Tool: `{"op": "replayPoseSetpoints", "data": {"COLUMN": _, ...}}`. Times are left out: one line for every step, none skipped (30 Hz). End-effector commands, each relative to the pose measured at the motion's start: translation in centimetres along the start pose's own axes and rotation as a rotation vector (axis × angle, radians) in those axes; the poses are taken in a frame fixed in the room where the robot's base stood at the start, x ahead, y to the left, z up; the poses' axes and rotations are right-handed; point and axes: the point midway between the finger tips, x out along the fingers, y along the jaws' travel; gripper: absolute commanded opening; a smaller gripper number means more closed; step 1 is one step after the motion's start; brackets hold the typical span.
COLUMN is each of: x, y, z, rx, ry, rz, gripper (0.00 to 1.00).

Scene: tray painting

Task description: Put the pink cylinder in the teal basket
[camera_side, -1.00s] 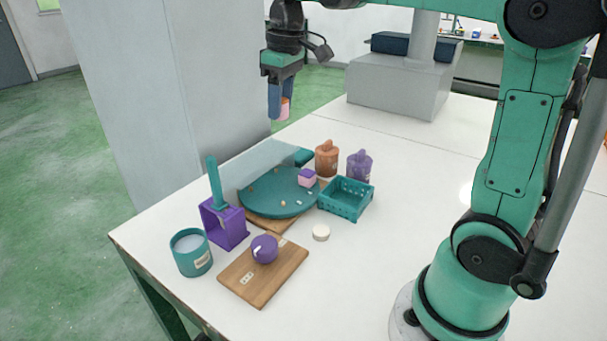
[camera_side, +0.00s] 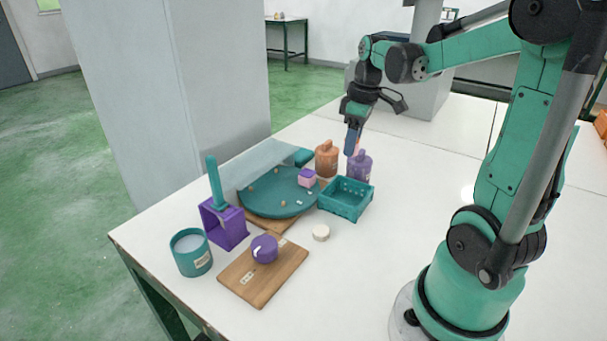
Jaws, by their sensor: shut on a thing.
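My gripper (camera_side: 351,150) is lowered, its blue fingers in front of the purple bottle and above the back of the teal basket in the picture. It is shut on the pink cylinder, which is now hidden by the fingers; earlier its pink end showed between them. The teal basket (camera_side: 343,205) is an open, square, perforated bin on the white table, just right of the round teal tray. Its inside looks empty. The gap between fingertips and basket is hard to judge.
An orange bottle (camera_side: 327,159) and a purple bottle (camera_side: 360,166) stand behind the basket. The round teal tray (camera_side: 270,204) holds a pink-and-purple block (camera_side: 307,178) and small bits. A white disc (camera_side: 321,233) lies in front. The table right of the basket is clear.

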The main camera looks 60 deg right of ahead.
Motion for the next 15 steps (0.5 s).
{"op": "replayPoseSetpoints", "data": {"x": 1.1, "y": 0.0, "z": 0.1, "rx": 0.000, "ry": 0.000, "rz": 0.000, "gripper": 0.00}}
{"op": "replayPoseSetpoints", "data": {"x": 1.8, "y": 0.0, "z": 0.2, "rx": 0.000, "ry": 0.000, "rz": 0.000, "gripper": 0.00}}
{"op": "replayPoseSetpoints", "data": {"x": 2.7, "y": 0.0, "z": 0.3, "rx": 0.000, "ry": 0.000, "rz": 0.000, "gripper": 0.00}}
{"op": "replayPoseSetpoints", "data": {"x": 3.3, "y": 0.0, "z": 0.4, "rx": 0.000, "ry": 0.000, "rz": 0.000, "gripper": 0.00}}
{"op": "replayPoseSetpoints", "data": {"x": 3.9, "y": 0.0, "z": 0.5, "rx": 0.000, "ry": 0.000, "rz": 0.000, "gripper": 0.00}}
{"op": "replayPoseSetpoints", "data": {"x": 4.8, "y": 0.0, "z": 0.5, "rx": 0.000, "ry": 0.000, "rz": 0.000, "gripper": 0.00}}
{"op": "replayPoseSetpoints", "data": {"x": 5.4, "y": 0.0, "z": 0.6, "rx": 0.000, "ry": 0.000, "rz": 0.000, "gripper": 0.00}}
{"op": "replayPoseSetpoints", "data": {"x": 5.9, "y": 0.0, "z": 0.7, "rx": 0.000, "ry": 0.000, "rz": 0.000, "gripper": 0.00}}
{"op": "replayPoseSetpoints", "data": {"x": 6.6, "y": 0.0, "z": 0.8, "rx": 0.000, "ry": 0.000, "rz": 0.000, "gripper": 0.00}}
{"op": "replayPoseSetpoints", "data": {"x": 7.0, "y": 0.0, "z": 0.8, "rx": 0.000, "ry": 0.000, "rz": 0.000, "gripper": 0.00}}
{"op": "replayPoseSetpoints", "data": {"x": 7.4, "y": 0.0, "z": 0.8, "rx": 0.000, "ry": 0.000, "rz": 0.000, "gripper": 0.00}}
{"op": "replayPoseSetpoints", "data": {"x": 7.8, "y": 0.0, "z": 0.9, "rx": 0.000, "ry": 0.000, "rz": 0.000, "gripper": 0.00}}
{"op": "replayPoseSetpoints", "data": {"x": 8.1, "y": 0.0, "z": 0.9, "rx": 0.000, "ry": 0.000, "rz": 0.000, "gripper": 0.00}}
{"op": "replayPoseSetpoints", "data": {"x": 8.3, "y": 0.0, "z": 1.0, "rx": 0.000, "ry": 0.000, "rz": 0.000, "gripper": 0.00}}
{"op": "replayPoseSetpoints", "data": {"x": 8.5, "y": 0.0, "z": 1.0, "rx": 0.000, "ry": 0.000, "rz": 0.000, "gripper": 0.00}}
